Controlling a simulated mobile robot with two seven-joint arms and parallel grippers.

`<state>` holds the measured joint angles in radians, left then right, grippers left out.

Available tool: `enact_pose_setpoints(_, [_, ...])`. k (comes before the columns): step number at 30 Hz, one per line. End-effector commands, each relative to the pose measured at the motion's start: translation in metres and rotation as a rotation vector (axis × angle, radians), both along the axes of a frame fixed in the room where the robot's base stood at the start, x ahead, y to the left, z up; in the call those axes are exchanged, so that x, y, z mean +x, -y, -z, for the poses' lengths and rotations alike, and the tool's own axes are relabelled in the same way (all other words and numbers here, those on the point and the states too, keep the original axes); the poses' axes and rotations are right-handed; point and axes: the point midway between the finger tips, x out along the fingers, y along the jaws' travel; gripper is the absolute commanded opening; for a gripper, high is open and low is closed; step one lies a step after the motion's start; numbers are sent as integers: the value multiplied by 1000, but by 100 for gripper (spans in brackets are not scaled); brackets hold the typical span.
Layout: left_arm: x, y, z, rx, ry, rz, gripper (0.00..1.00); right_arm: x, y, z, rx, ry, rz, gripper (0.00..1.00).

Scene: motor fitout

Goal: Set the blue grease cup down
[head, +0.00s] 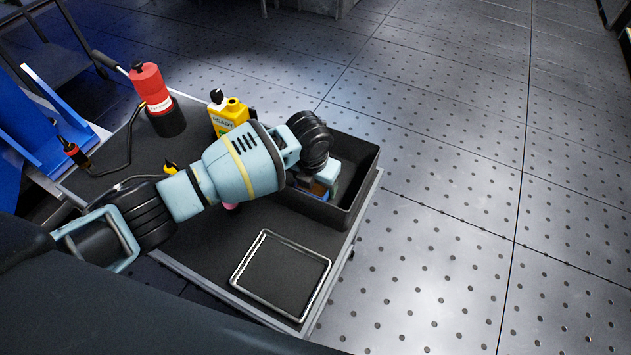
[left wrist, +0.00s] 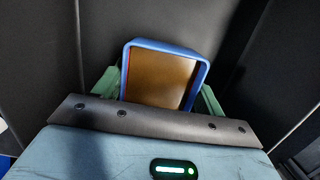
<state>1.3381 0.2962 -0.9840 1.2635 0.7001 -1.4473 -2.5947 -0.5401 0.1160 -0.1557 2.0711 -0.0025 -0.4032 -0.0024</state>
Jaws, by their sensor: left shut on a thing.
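The blue grease cup (left wrist: 164,44) shows in the left wrist view as a blue rim around a brown filling. It sits between the green fingers of my left gripper (left wrist: 160,90), which is shut on it. In the head view my left gripper (head: 318,182) reaches down into a black open bin (head: 361,190) at the right end of the cart. The hand mostly hides the cup there. I cannot tell whether the cup touches the bin floor. My right gripper is not in view.
A thin metal frame (head: 243,260) lies on the dark cart top in front of the bin. A yellow bottle (head: 230,113) stands behind my arm. A red canister (head: 150,85) with a hose stands at the back left. Perforated floor lies right of the cart.

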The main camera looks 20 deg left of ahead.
Motion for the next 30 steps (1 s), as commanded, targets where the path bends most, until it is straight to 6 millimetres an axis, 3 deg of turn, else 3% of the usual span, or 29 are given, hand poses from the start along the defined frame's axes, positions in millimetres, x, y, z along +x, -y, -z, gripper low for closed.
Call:
enact_pose_setpoints(8, [0,0,2,0,1,0,48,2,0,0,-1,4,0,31])
enact_pose_setpoints(9, [0,0,2,-1,1,0,73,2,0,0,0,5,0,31])
enact_pose_setpoints(14, [0,0,2,-1,2,0,92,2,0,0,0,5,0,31])
enact_pose_setpoints(23, [1,0,0,-1,2,0,92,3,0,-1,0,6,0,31])
enact_pose_setpoints(30, [-2,-1,-30,-2,7,1,92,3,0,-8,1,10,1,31])
